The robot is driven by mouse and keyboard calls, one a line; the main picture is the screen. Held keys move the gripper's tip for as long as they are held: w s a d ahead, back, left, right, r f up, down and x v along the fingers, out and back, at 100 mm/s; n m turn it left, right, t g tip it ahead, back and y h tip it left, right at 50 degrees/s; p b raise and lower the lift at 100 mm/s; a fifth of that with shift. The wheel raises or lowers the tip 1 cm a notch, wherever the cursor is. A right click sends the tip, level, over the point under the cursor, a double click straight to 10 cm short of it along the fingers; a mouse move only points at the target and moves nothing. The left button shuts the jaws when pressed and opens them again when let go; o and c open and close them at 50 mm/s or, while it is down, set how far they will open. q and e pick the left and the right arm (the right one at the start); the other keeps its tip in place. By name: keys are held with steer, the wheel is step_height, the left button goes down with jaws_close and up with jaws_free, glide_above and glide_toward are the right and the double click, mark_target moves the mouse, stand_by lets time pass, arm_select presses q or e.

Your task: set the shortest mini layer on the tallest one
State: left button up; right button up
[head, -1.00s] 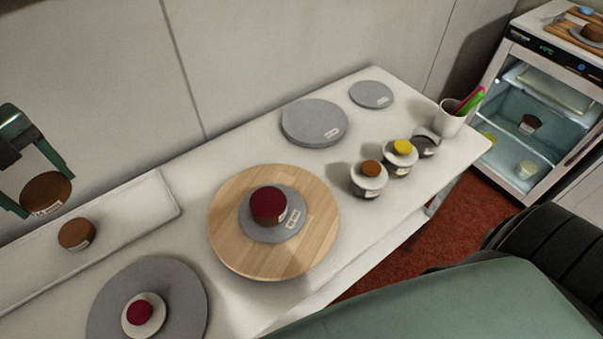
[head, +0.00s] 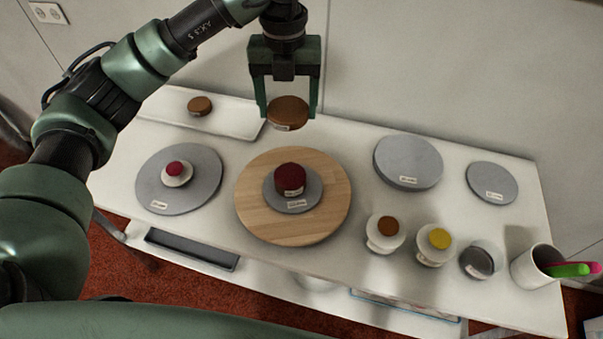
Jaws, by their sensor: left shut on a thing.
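My left gripper (head: 288,115) is shut on a brown mini layer (head: 287,109) with a pale label. It holds the layer in the air, above and behind the wooden turntable (head: 257,217). A dark red mini layer (head: 289,180) with a label sits on a grey disc (head: 300,205) in the middle of that turntable. Another brown mini layer (head: 200,105) rests on the white tray (head: 233,125) at the back left. My right gripper is out of view.
A grey turntable (head: 150,185) at left bears a white piece with a red top (head: 175,168). Two bare grey discs (head: 408,160) (head: 491,182) lie at right. Small topped jars (head: 384,243) (head: 433,260), a dark-topped one (head: 477,262) and a cup with pens (head: 534,266) stand front right.

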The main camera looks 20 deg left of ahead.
arm_select(q)
step_height(320, 180, down, 7)
steer(key=p, duration=0.2)
glide_above(290, 175)
step_height(290, 175, down, 6)
steer(key=shift+f, duration=0.25)
step_height(290, 175, down, 4)
steer(key=shift+f+p, duration=0.1)
steer(key=shift+p, duration=0.6)
steer(key=shift+f, duration=0.3)
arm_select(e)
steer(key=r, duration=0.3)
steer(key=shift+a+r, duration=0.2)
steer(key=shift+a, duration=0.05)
arm_select(q)
steer(key=shift+f, duration=0.15)
steer(key=o, duration=1.3)
steer(key=shift+o, duration=0.2)
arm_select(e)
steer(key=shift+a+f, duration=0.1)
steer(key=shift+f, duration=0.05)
